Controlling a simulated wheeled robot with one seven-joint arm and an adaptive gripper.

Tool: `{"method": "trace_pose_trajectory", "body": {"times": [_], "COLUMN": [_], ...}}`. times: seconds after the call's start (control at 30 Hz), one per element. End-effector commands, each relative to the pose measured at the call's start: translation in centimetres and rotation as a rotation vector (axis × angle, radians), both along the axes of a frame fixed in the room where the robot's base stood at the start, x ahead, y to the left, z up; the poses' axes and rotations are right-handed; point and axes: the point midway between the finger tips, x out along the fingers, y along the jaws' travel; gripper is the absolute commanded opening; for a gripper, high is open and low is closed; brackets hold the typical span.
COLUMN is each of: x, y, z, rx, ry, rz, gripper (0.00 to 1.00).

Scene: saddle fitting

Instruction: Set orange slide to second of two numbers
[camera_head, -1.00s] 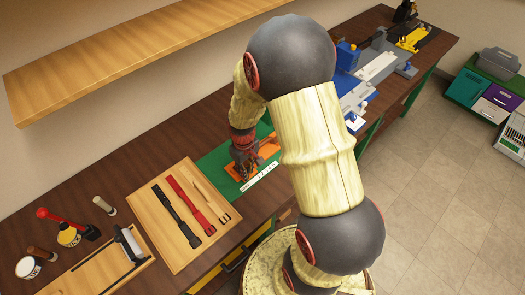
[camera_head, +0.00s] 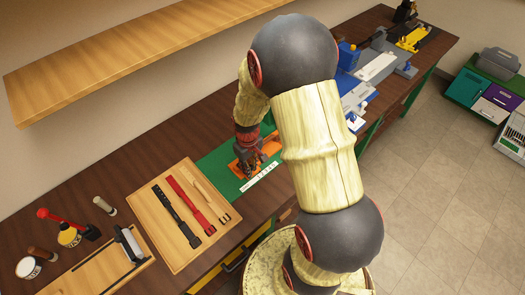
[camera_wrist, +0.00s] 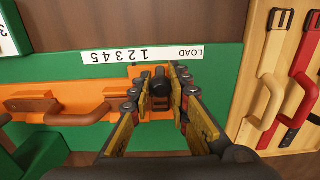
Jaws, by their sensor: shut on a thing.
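The orange slide (camera_wrist: 133,110) lies in the green fixture (camera_wrist: 220,62) on the bench. My gripper (camera_wrist: 161,100) is at the slide, its fingers closed around a dark upright knob (camera_wrist: 160,77). In the wrist view the white scale strip (camera_wrist: 140,54), marked LOAD and 1 to 5, is upside down; the knob is near its LOAD and 1 end. The exact setting is hidden by my fingers. In the head view my gripper (camera_head: 249,163) is over the fixture, behind the scale strip (camera_head: 259,178). A white card (camera_wrist: 8,30) is cut off; its numbers are unreadable.
An orange bar with a brown handle (camera_wrist: 68,118) lies left of my gripper in the wrist view. A wooden board with black and red straps (camera_head: 180,245) is beside the fixture. Blue tools (camera_head: 350,90) are farther right.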

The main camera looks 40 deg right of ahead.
Motion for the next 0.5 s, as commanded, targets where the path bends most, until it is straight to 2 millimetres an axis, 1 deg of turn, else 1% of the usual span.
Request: {"method": "trace_pose_trajectory", "body": {"times": [0.13,0.5], "x": [0.0,0.1], "y": [-0.7,-1.8], "z": [0.0,0.0], "rx": [0.0,0.0], "ry": [-0.001,-0.001], "rz": [-0.002,-0.001], "gripper": [0.04,0.04]}}
